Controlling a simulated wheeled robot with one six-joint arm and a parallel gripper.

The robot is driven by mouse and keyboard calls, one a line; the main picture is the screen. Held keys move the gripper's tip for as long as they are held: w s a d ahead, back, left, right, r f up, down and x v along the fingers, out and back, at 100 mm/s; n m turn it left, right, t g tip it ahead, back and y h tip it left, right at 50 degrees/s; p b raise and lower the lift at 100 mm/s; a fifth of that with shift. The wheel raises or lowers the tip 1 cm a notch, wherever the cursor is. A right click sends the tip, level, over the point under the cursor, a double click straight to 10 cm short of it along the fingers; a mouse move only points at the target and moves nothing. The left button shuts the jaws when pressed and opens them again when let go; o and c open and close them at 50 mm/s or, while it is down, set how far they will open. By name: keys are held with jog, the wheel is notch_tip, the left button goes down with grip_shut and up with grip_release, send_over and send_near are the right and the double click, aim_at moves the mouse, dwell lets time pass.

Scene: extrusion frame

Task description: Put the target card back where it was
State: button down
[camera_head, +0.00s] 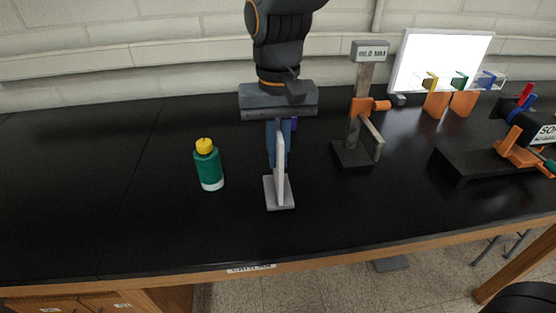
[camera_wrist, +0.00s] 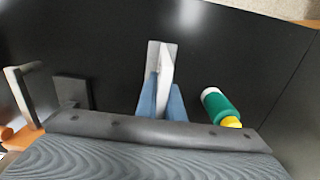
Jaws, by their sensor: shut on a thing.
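A thin white card (camera_head: 280,172) stands on edge at a small grey base (camera_head: 289,196) on the black bench, near the middle. I take it for the target card. My gripper (camera_head: 277,160) points down from above, its blue fingers on either side of the card and shut on it. In the wrist view the card (camera_wrist: 166,72) runs between the fingers (camera_wrist: 162,100), and the grey base (camera_wrist: 153,55) lies beneath it. The card's lower edge meets or nearly meets the base; I cannot tell whether it is seated. A small purple patch shows behind the fingers.
A green bottle with a yellow cap (camera_head: 208,165) stands left of the base. A labelled post stand with an orange clamp (camera_head: 357,110) is close on the right. Farther right are a white panel (camera_head: 440,58) with coloured clips and a black-orange device (camera_head: 515,150). The bench's left is clear.

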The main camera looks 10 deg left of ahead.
aim_at(278, 128)
jog(key=shift+f, duration=1.15)
jog(key=shift+f, duration=0.15)
jog(key=c, duration=1.9)
grip_release()
notch_tip(278, 128, up, 12)
jog(key=shift+r+b, duration=0.2)
jog(key=shift+b, duration=0.8)
